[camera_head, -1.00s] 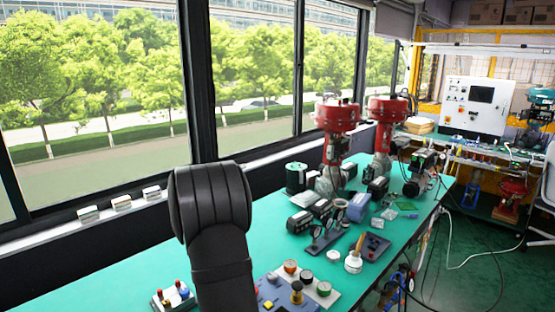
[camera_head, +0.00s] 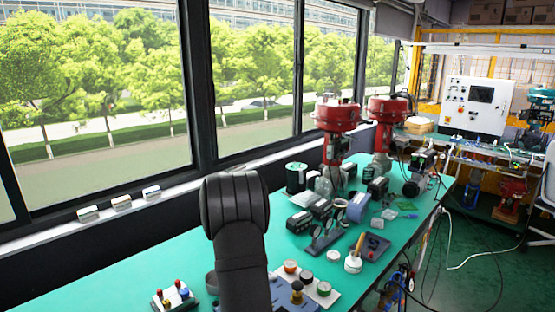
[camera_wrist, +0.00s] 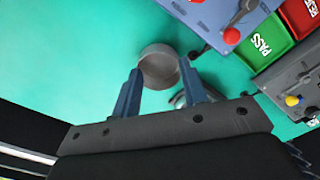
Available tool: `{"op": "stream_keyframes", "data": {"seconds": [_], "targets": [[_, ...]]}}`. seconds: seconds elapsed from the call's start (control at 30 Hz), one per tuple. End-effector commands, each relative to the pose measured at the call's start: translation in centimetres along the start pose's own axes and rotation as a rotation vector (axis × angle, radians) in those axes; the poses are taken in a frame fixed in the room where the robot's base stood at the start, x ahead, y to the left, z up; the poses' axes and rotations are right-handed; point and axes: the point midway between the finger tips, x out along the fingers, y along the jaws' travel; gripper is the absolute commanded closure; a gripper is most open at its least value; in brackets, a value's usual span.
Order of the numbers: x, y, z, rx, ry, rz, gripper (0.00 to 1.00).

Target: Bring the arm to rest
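My arm (camera_head: 240,240) stands in the lower middle of the head view, and it hides my gripper there. In the wrist view my gripper (camera_wrist: 160,68) shows two blue-grey fingers spread apart. A round grey cup-like part (camera_wrist: 158,66) shows between and beyond the fingertips, over the green tabletop. I see no clear grip on it. A grey round part (camera_head: 211,283) also shows at the left edge of my arm in the head view, on the table.
The green table (camera_head: 110,280) carries a button box (camera_head: 175,298), a panel with coloured knobs (camera_head: 305,283), and red-topped valves (camera_head: 338,115) farther back. Green PASS (camera_wrist: 262,45) and red bins lie at the wrist view's upper right. The table's left part is mostly clear.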

Motion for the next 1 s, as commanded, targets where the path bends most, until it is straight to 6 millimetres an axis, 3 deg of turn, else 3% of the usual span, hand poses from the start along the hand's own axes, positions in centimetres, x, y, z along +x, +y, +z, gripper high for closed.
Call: {"op": "stream_keyframes", "data": {"seconds": [0.3, 0.7, 0.77, 1.0], "targets": [[2.4, 1.2, -3.8, 0.0, 0.0, 0.001, 0.6], [2.8, 1.4, -4.5, 0.001, 0.0, 0.001, 0.6], [2.8, 1.4, -4.5, 0.001, 0.0, 0.001, 0.52], [2.5, 1.4, -4.6, -0.006, 0.004, 0.003, 0.05]]}}
